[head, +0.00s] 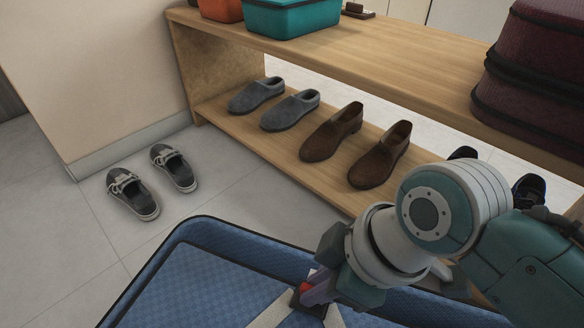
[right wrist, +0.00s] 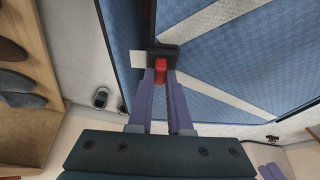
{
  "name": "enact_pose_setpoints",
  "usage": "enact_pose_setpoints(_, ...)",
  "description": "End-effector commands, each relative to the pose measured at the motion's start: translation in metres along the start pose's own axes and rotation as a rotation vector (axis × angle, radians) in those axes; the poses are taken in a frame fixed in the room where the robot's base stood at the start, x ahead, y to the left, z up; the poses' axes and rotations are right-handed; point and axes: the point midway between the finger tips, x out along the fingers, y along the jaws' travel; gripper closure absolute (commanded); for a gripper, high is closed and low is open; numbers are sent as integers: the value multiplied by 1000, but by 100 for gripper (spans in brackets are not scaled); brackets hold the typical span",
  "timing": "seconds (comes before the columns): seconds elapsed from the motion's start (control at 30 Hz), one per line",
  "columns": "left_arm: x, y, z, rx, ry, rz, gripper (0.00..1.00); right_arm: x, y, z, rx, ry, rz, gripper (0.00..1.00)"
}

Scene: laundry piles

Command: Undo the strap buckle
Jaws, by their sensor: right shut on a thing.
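The strap buckle (head: 309,305) is dark with a red part, and lies over the blue open suitcase (head: 205,262) at the bottom of the head view. Pale straps (head: 270,312) run from it across the blue lining. In the right wrist view the red part of the buckle (right wrist: 161,66) sits between the purple fingertips. My right gripper (head: 318,288) is shut on the buckle; its fingers (right wrist: 161,78) also show in the right wrist view. The fingers partly hide the buckle in the head view.
A wooden bench (head: 355,45) stands behind the suitcase, with grey slippers (head: 290,111) and brown shoes (head: 332,133) on its lower shelf. A teal bin (head: 292,20) and a dark red bag (head: 530,75) sit on top. Sneakers (head: 133,194) lie on the floor at left.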

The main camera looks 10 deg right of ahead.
Motion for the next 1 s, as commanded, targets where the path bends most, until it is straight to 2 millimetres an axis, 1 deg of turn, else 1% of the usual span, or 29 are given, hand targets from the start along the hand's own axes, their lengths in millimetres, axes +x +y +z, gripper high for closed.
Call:
enact_pose_setpoints(0.27,-6,-2,-1,7,-1,-6,50,-4,4,-1,23,-2,-53,100)
enact_pose_setpoints(0.4,-10,-3,-2,9,-1,-7,50,-6,9,-2,54,-3,-128,100)
enact_pose_setpoints(0.5,-8,-3,-2,10,-1,-8,50,-7,13,-3,83,-3,-196,100)
enact_pose_setpoints(0.67,3,-2,1,9,-1,-7,50,-7,20,-3,130,0,-308,100)
enact_pose_setpoints(1.0,37,0,12,6,0,-5,50,-9,30,-4,207,2,-500,100)
